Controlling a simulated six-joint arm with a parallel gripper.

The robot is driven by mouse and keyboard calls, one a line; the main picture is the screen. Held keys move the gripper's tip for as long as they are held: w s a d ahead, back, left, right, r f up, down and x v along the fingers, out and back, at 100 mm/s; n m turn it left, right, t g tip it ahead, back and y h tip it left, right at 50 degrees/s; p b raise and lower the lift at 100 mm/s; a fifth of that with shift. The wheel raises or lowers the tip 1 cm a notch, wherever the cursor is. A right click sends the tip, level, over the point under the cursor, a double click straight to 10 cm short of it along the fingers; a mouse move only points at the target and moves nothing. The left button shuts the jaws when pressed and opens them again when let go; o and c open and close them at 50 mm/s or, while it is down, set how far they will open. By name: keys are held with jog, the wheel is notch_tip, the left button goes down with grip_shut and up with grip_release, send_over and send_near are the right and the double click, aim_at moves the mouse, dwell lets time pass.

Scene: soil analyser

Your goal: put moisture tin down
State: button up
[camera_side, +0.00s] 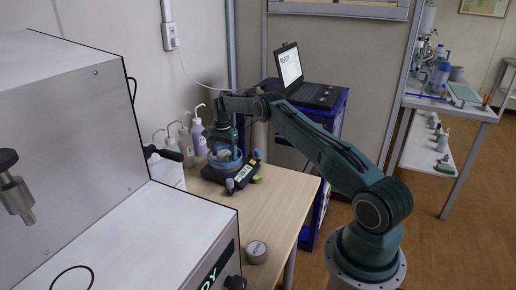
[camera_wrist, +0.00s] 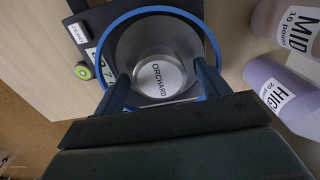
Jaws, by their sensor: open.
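A round metal moisture tin labelled ORCHARD (camera_wrist: 160,76) rests on the grey pan (camera_wrist: 128,45) of the balance, inside a blue ring (camera_wrist: 150,10). My gripper (camera_wrist: 163,80) is open, with one finger on each side of the tin; whether a finger touches it I cannot tell. In the side view my gripper (camera_side: 224,152) points down into the ring of the balance (camera_side: 214,174), and the tin there is mostly hidden.
Several wash bottles (camera_side: 198,137) stand close behind the balance; two bottles (camera_wrist: 290,95) show at right in the wrist view. Another tin (camera_side: 257,252) sits near the table's front edge. A large grey machine (camera_side: 70,130) fills the left. The wooden table (camera_side: 275,210) between is clear.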

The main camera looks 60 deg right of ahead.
aim_at(224, 153)
notch_tip(224, 153, up, 11)
jog(key=shift+r, duration=0.2)
dwell(0.4)
dwell(0.4)
